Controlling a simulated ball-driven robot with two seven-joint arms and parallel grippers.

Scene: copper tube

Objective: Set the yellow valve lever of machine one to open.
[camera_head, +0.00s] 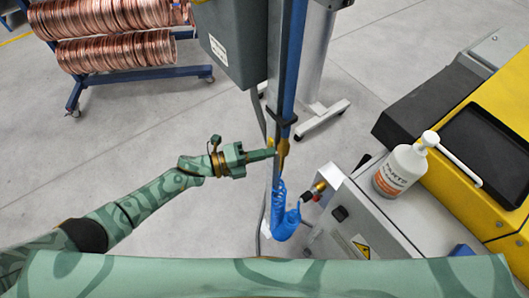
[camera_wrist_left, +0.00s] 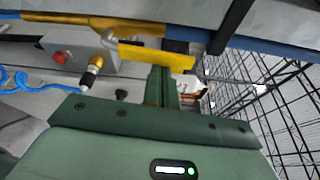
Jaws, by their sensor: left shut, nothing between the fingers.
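The yellow valve lever (camera_head: 284,152) is on the blue upright post (camera_head: 287,75), just above a coiled blue hose. In the left wrist view the lever (camera_wrist_left: 140,53) shows as a yellow bar lying across, slightly tilted, in front of my fingertips. My left gripper (camera_head: 273,154) is shut and empty, its tips at the lever in the head view. In the wrist view the left gripper (camera_wrist_left: 161,72) has its tips close to the bar's underside; I cannot tell whether they touch. My right gripper is not in view.
The blue coiled hose (camera_head: 284,218) hangs below the lever. A grey machine box (camera_head: 355,222) with a white bottle (camera_head: 402,167) stands right of the post. A grey cabinet (camera_head: 232,42) hangs above. Copper coils (camera_head: 115,50) are at upper left.

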